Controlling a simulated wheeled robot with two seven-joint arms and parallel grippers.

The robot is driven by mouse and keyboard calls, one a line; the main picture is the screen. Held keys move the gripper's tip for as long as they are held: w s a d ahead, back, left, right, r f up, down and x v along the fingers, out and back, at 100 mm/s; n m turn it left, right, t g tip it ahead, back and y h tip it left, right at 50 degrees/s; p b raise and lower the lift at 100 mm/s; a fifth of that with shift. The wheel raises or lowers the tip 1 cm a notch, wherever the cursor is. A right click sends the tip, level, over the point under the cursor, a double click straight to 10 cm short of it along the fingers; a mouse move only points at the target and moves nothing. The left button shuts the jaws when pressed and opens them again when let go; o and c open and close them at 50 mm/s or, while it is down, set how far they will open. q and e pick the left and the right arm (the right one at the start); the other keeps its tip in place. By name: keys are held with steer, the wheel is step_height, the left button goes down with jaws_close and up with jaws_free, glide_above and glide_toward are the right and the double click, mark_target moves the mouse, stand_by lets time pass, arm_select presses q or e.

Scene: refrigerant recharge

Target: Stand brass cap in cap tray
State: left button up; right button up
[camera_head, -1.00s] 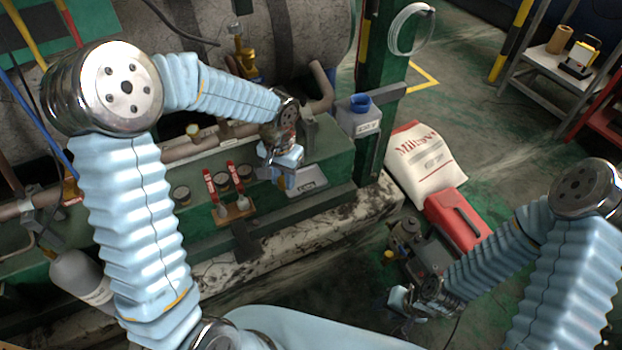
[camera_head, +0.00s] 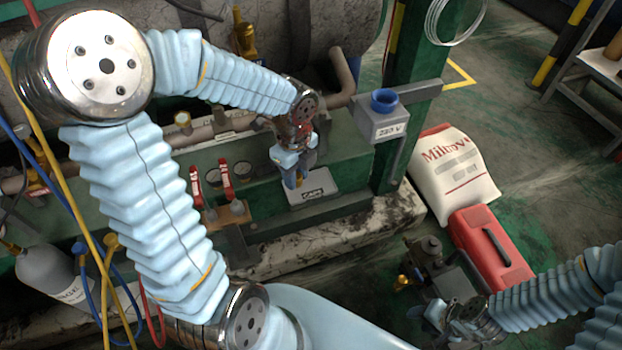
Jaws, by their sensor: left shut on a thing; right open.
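The cap tray (camera_head: 322,184) is a small light grey tray with a "CAPS" label, on the green bench below my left gripper. My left gripper (camera_head: 294,178) points down at the tray's left part, shut on the brass cap. The cap is mostly hidden by the fingers and too small to make out clearly. I cannot tell whether it touches the tray. My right gripper (camera_head: 432,316) is open and empty, low at the right near the dark pump unit.
A red case (camera_head: 488,248), a white sack (camera_head: 455,172) and a dark pump (camera_head: 430,262) stand on the floor.

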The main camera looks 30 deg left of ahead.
arm_select(q)
glide_above(310, 186)
steer(key=f, duration=0.3)
steer(key=f+b, duration=0.1)
steer(key=f, duration=0.2)
steer(key=shift+s+f, duration=0.2)
steer(key=shift+f, duration=0.2)
steer(key=shift+w+f, duration=0.15)
steer(key=shift+f, duration=1.45)
steer(key=shift+f+b, duration=0.2)
steer(key=shift+b, duration=0.15)
steer(key=o, duration=1)
steer(key=shift+r, duration=0.15)
